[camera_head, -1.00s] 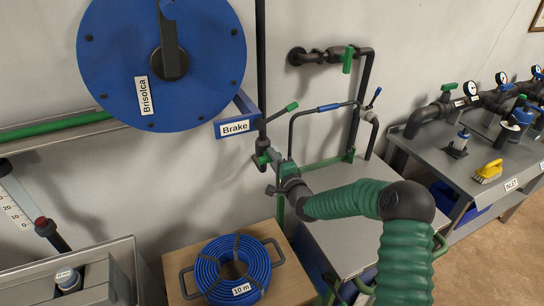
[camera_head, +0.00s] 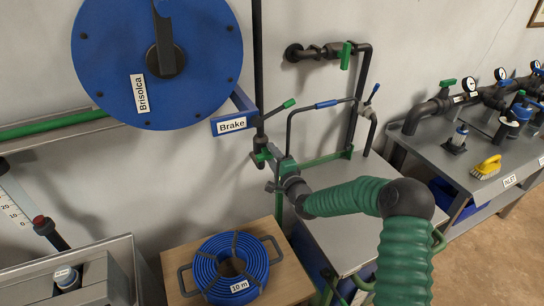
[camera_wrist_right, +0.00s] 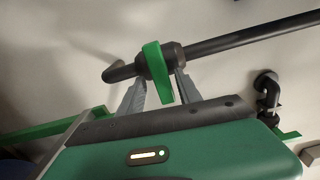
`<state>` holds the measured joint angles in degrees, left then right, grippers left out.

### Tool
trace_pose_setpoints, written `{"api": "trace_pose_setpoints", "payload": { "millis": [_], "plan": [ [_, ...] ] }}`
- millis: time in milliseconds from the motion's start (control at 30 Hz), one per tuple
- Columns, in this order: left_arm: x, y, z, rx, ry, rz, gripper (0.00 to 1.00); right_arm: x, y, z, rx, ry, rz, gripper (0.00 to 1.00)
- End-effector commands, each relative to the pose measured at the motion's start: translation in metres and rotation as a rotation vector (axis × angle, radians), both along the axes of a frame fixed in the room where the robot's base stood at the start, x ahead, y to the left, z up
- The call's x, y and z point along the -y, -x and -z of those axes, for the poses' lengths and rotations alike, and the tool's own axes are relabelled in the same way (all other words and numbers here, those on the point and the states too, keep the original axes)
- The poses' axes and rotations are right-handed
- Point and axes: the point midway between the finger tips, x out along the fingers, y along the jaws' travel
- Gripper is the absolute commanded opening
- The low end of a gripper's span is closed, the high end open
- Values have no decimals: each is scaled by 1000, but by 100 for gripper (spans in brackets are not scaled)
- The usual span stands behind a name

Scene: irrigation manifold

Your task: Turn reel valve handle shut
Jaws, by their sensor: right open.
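The reel valve is on the dark vertical pipe beside the blue hose reel (camera_head: 157,60). Its green handle (camera_head: 261,157) shows small in the head view. In the right wrist view the green handle (camera_wrist_right: 157,73) stands across a dark pipe, between the two grey fingers of my right gripper (camera_wrist_right: 157,93). The fingers are open, one on each side of the handle, with no clear grip on it. In the head view my right gripper (camera_head: 276,172) is at the valve, partly hidden by its own wrist. My left gripper is out of view.
A green-tipped lever (camera_head: 282,107) and the blue Brake bracket (camera_head: 232,123) are just above the valve. A blue hose coil (camera_head: 232,262) lies on a wooden board below. Another green-handled valve (camera_head: 346,56) is on the wall. A grey table (camera_head: 355,235) is beneath my arm.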

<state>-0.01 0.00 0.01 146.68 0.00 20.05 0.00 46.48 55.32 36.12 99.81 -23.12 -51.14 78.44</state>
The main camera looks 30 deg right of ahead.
Motion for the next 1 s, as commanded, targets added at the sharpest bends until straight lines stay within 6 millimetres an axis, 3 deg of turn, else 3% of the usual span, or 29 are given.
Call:
{"api": "trace_pose_setpoints", "payload": {
  "millis": [133,267,500,700,833,1000],
  "plan": [
    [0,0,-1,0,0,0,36,-1,5,-1,1,1,-1,41],
    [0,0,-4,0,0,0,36,-1,27,-2,0,1,0,41],
    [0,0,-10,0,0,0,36,-4,98,-1,-3,-1,2,41],
    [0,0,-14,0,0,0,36,-6,147,1,-4,-2,2,41],
    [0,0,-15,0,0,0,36,-7,163,1,-2,-2,1,41],
    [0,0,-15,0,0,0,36,-7,168,2,-1,-2,1,41]
  ]
}}
